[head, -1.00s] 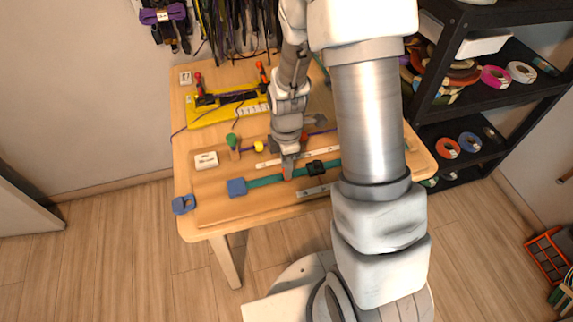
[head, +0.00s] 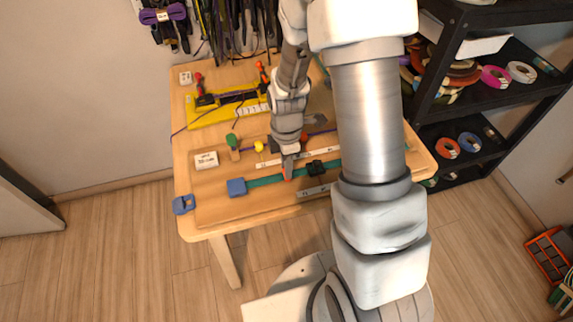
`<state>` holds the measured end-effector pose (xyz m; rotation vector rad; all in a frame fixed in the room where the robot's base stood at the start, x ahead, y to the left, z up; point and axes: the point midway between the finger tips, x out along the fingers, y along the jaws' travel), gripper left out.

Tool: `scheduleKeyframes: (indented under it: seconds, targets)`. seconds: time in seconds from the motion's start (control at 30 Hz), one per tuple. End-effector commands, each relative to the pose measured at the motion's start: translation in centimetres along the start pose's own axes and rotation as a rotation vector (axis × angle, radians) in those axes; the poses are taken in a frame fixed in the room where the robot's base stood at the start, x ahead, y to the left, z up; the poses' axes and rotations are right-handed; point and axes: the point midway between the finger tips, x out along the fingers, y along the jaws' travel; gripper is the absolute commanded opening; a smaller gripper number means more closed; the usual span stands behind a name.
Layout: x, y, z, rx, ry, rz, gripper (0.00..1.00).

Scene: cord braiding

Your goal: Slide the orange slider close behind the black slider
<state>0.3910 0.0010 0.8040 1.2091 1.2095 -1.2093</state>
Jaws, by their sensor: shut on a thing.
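The black slider (head: 315,168) sits on the teal strip (head: 262,181), right of my gripper. My gripper (head: 287,170) points down over the strip and is shut on the orange slider (head: 287,176). Only a small red-orange part of that slider shows below the fingers; the rest is hidden. A short gap lies between it and the black slider. A blue block (head: 236,187) is at the strip's left end.
A white ruler strip (head: 268,163) lies behind the teal strip, and a grey bar (head: 312,193) lies in front. A white label block (head: 206,160), a green knob (head: 232,140) and a yellow bead (head: 259,146) stand to the left. My arm hides the board's right side.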

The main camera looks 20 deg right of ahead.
Motion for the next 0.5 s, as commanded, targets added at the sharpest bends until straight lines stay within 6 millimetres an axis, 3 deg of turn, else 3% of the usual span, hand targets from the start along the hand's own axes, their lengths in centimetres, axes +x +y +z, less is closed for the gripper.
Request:
scheduleKeyframes:
  seconds: [0.17,0.5]
  targets:
    - [0.0,0.1,0.3,0.002,0.0,0.001,0.0]
    - [0.0,0.1,3.9,0.004,0.0,0.001,0.0]
